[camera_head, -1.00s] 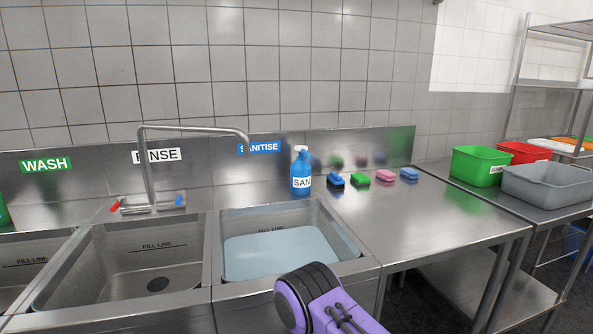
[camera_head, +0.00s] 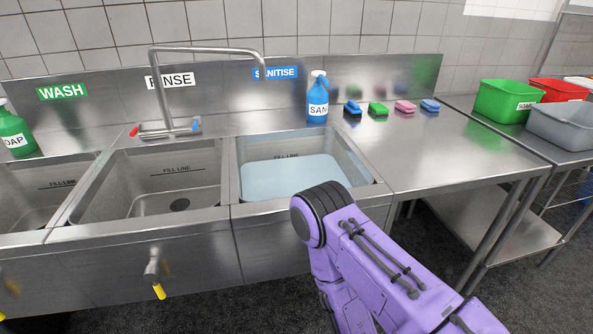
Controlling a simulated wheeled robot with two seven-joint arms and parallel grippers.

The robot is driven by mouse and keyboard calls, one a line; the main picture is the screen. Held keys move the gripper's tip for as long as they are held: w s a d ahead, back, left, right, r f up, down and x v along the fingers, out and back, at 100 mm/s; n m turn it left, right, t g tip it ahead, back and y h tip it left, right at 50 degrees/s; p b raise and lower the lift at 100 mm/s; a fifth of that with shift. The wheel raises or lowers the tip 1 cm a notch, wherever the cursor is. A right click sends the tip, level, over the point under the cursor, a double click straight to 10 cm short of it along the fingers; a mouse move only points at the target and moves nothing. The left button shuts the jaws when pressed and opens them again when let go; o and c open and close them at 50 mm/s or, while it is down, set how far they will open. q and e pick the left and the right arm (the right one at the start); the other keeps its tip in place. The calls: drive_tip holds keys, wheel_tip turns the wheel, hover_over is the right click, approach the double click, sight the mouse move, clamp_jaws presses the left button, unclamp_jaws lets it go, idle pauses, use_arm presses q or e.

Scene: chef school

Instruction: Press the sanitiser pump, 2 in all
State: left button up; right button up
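The blue sanitiser bottle (camera_head: 317,100) stands upright on the steel ledge behind the right-hand sink, below and right of the SANITISE label. Its white pump head (camera_head: 318,75) is on top, with nothing touching it. A purple arm of mine comes in from the lower right and ends in a dark rounded joint in front of the sanitise sink, well short of the bottle. No gripper fingers show, so neither gripper is in view.
The sanitise sink (camera_head: 238,170) holds pale blue liquid. A tap (camera_head: 155,100) arches over the rinse sink. A green soap bottle (camera_head: 15,134) stands at far left. Blue, green, pink and blue sponges (camera_head: 404,107) line the counter right of the bottle. The right counter (camera_head: 440,155) is mostly clear.

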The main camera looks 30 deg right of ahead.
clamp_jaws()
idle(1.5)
